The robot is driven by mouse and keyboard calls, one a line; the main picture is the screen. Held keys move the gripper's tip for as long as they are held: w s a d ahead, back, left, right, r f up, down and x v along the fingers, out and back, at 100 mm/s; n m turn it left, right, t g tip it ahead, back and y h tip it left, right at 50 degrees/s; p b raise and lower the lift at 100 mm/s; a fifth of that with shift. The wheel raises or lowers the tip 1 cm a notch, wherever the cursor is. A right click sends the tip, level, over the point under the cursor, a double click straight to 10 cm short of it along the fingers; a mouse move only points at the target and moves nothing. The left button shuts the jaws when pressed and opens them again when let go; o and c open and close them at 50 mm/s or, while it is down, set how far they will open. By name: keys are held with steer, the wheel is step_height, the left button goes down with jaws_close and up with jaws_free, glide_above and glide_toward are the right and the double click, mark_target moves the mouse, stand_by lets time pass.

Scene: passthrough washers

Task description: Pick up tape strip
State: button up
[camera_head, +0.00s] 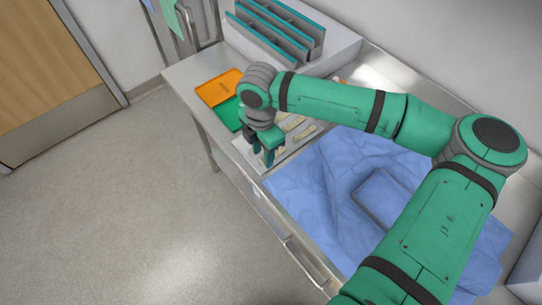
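Several pale, beige strips that look like tape (304,132) lie on a light grey tray or sheet (248,156) on the metal counter. My gripper (267,158) points down over the left part of this sheet, left of the visible strips. Its fingers look spread apart, with no strip visible between them. My wrist and forearm hide part of the sheet and what lies behind them. I cannot tell whether the fingertips touch the surface.
An orange tray (218,87) and a green tray (229,115) sit at the counter's left end. A teal-and-grey divided rack (275,32) stands at the back. Crumpled blue drape (335,185) covers the counter to the right. The floor (130,210) at left is clear.

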steer(key=shift+a+f, duration=0.2)
steer(key=shift+f, duration=0.9)
jaws_close()
steer(key=shift+r, duration=0.15)
steer(key=shift+r, duration=0.55)
steer(key=s+d+r, duration=0.3)
steer(key=s+r, duration=0.8)
steer(key=s, duration=0.2)
steer(key=shift+s+r, duration=0.35)
steer(key=shift+s, duration=0.05)
steer(key=shift+w+d, duration=0.1)
